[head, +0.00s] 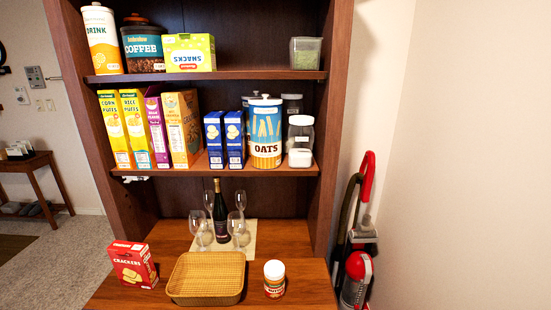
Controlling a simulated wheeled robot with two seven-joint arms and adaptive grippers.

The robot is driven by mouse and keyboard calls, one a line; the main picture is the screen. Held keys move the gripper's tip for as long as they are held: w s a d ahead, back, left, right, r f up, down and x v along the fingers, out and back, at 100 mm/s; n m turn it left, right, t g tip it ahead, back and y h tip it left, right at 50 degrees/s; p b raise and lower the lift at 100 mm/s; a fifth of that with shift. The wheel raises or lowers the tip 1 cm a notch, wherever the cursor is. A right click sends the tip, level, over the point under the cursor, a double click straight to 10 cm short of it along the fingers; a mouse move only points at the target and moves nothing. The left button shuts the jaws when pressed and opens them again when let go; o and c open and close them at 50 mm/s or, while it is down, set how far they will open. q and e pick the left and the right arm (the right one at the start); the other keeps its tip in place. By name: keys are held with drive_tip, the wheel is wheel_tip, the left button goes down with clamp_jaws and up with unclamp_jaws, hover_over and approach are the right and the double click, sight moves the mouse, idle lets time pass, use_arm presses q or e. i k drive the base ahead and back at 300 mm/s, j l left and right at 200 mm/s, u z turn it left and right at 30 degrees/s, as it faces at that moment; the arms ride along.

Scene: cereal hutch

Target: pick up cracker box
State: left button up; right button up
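A red cracker box (133,265) labelled "CRACKERS" stands upright on the left front of the hutch's wooden counter (285,240). It is turned slightly, with its printed front facing me. Nothing is touching it from above. Neither of my grippers shows in the head view, so I cannot see where they are or how they stand.
A woven basket (207,278) sits just right of the box, with a small jar (274,279) beyond it. A bottle (220,215) and several wine glasses (237,225) stand behind. The lower shelf (215,168) overhangs the counter's back. A vacuum cleaner (357,270) stands at right.

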sight(137, 270)
drive_tip(key=u, duration=1.25)
